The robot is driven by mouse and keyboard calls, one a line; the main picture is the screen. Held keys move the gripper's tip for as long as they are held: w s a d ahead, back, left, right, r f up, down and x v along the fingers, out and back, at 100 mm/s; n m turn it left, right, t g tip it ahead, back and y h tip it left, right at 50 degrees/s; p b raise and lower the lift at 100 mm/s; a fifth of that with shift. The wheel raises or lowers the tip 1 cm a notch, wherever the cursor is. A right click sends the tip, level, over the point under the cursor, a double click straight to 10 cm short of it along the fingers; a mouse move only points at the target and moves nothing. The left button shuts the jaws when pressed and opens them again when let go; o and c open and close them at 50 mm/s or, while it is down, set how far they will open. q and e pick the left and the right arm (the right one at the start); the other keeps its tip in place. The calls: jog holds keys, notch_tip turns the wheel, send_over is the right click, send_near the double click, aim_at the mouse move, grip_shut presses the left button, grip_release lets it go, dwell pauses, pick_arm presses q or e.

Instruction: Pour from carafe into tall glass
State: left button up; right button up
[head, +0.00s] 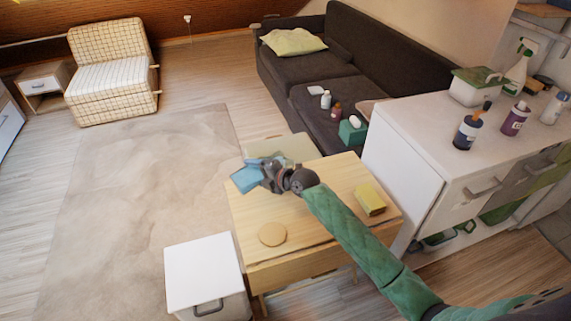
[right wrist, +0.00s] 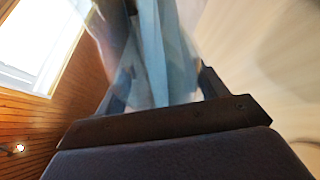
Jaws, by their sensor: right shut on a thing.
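My right gripper (head: 262,174) is over the far left part of the small wooden table (head: 300,215). It is shut on a light blue vessel (head: 246,179), apparently the carafe, which looks tilted to the left. In the right wrist view the carafe (right wrist: 160,50) is see-through, blue and blurred between the fingers. I cannot tell its level or whether anything flows from it. I cannot make out a tall glass; it may be hidden behind the gripper. My left gripper is not in view.
A round wooden disc (head: 272,234) and a yellow block (head: 369,198) lie on the table. A white cabinet (head: 205,265) stands at its front left. A white counter (head: 420,125) with bottles stands right, a dark sofa (head: 330,95) behind. The rug (head: 140,190) is clear.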

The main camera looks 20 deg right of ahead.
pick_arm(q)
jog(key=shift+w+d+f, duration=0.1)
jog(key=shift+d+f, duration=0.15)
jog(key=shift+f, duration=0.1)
pick_arm(e)
jog(key=shift+r, duration=0.25)
dwell(0.7)
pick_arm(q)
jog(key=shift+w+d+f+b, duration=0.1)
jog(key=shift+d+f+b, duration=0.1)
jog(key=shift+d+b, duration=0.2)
pick_arm(e)
jog(key=shift+r+m+y, duration=0.15)
jog(key=shift+m+y, duration=0.15)
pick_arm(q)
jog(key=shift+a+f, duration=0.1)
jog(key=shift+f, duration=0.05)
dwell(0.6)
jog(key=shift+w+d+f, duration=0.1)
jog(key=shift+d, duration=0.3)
pick_arm(e)
jog(key=shift+d+r, duration=0.1)
jog(key=shift+r, duration=0.05)
pick_arm(q)
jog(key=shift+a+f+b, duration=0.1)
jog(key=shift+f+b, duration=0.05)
jog(key=shift+b, duration=0.15)
pick_arm(e)
jog(key=shift+r, duration=0.1)
